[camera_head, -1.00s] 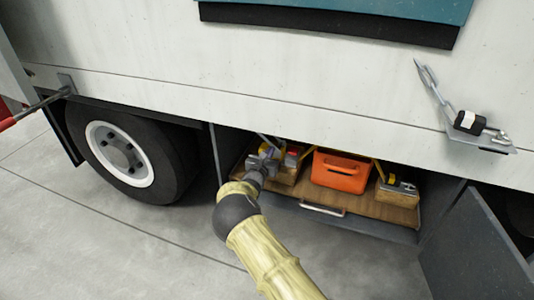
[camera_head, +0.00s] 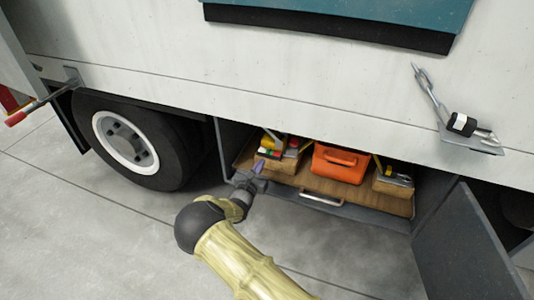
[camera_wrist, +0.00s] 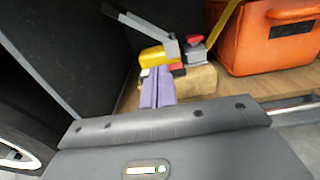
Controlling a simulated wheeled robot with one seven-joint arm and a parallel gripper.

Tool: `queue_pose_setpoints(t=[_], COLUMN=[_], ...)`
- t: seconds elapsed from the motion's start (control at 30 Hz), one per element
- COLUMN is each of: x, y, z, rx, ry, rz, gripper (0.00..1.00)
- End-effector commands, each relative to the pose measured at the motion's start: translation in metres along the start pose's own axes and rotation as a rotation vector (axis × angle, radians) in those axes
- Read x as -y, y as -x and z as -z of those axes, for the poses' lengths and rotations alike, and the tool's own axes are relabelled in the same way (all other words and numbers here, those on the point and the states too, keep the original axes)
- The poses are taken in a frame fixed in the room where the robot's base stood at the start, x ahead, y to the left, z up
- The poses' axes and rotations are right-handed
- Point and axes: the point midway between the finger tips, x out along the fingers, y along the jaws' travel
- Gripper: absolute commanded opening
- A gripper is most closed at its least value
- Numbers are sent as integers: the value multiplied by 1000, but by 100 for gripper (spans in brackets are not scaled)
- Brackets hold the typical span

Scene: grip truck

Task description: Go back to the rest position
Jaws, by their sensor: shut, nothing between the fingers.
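My gripper (camera_head: 258,167) is at the front left edge of the open truck compartment in the head view. In the wrist view its two purple fingers (camera_wrist: 157,88) are together with nothing between them. Behind them a yellow and grey tool with red parts (camera_wrist: 160,50) rests at a wooden block (camera_wrist: 195,82). The fingers overlap this tool in the picture; whether they touch it I cannot tell. My arm reaches in from the bottom of the head view.
An orange toolbox (camera_head: 340,162) stands mid-compartment on a wooden drawer board (camera_head: 320,187) with a front handle (camera_head: 321,199). Another wooden box (camera_head: 393,185) with tools is at right. An open door (camera_head: 468,245) and a wheel (camera_head: 125,140) flank the compartment. The floor in front is clear.

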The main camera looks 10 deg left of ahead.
Motion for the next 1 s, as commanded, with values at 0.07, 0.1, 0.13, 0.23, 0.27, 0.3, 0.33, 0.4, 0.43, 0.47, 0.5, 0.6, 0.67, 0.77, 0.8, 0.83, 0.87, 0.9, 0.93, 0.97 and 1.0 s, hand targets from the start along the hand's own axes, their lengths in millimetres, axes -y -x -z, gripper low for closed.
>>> queue_pose_setpoints(t=[0.07,0.1,0.13,0.23,0.27,0.3,0.33,0.4,0.43,0.47,0.5,0.6,0.67,0.77,0.8,0.83,0.87,0.9,0.93,0.97,1.0], x=[-1,0,0,4,5,6,6,7,7,6,6,5,8,26,38,51,64,86,102,120,144], y=[8,10,10,8,8,7,6,6,6,6,6,7,6,0,-3,-6,-9,-12,-13,-13,-12], z=[-1,-1,0,0,0,0,0,0,0,0,0,0,-1,-6,-9,-12,-15,-18,-21,-24,-27], rx=[0,0,1,1,1,1,0,0,0,0,0,0,-3,-23,-37,-50,-65,-90,-109,-130,-157], ry=[1,0,0,0,0,0,0,0,0,0,0,0,-6,-41,-66,-90,-119,-163,-202,-243,-300], rz=[-1,-1,0,7,8,10,11,12,12,11,10,8,18,75,116,154,198,266,321,380,458], gripper=[0,0,0,0,0,0,0,0,0,0,0,0,0,0,0,0,0,0,0,0,0])
